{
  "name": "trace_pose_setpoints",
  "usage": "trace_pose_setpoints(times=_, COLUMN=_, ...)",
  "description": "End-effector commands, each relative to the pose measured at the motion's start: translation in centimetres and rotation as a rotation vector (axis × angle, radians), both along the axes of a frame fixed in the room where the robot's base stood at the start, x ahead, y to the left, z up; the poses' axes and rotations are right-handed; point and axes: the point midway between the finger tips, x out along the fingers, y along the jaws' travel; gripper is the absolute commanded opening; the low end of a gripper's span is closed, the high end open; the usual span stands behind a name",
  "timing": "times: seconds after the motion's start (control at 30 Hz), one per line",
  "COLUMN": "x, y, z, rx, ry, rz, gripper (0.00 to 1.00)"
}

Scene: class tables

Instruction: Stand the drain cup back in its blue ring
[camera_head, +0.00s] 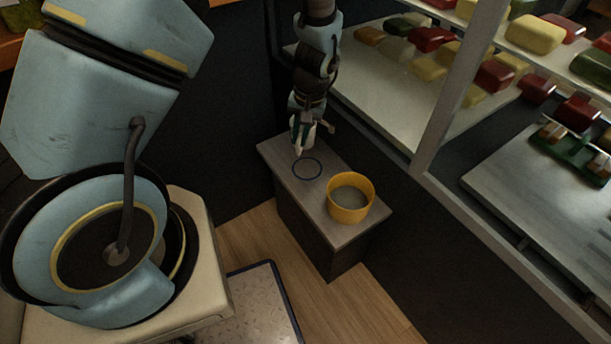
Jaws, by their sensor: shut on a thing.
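The blue ring (307,168) is a thin dark-blue circle on the grey top of a small stand, and its inside looks empty. A round yellow cup (350,205) with a grey inside stands upright on the same top, to the right of and nearer than the ring, outside it. It is the only clear cup in view. My gripper (301,142) points down over the far end of the stand, just beyond the ring and apart from the yellow cup. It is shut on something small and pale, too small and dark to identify.
The small stand (297,190) has a narrow top with little free room around the cup. A glass-sided counter with shelves of coloured blocks (430,70) rises to the right. A dark panel is behind the stand. A floor mat (262,305) lies in front.

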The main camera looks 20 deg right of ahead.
Motion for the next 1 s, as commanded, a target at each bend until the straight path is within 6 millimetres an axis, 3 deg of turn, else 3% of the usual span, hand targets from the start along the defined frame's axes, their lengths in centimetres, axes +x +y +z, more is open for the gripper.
trace_pose_setpoints(times=0.13, x=-0.8, y=-0.8, z=-1.7, rx=0.002, ry=0.003, rz=-0.019, gripper=0.0)
trace_pose_setpoints(times=0.33, x=-0.8, y=-0.8, z=-5.1, rx=0.002, ry=0.003, rz=-0.019, gripper=0.0)
trace_pose_setpoints(times=0.73, x=-0.8, y=-0.8, z=-9.8, rx=0.001, ry=0.002, rz=-0.02, gripper=0.0)
trace_pose_setpoints(times=1.0, x=-0.7, y=-0.9, z=-10.5, rx=-0.002, ry=0.0, rz=-0.018, gripper=0.0)
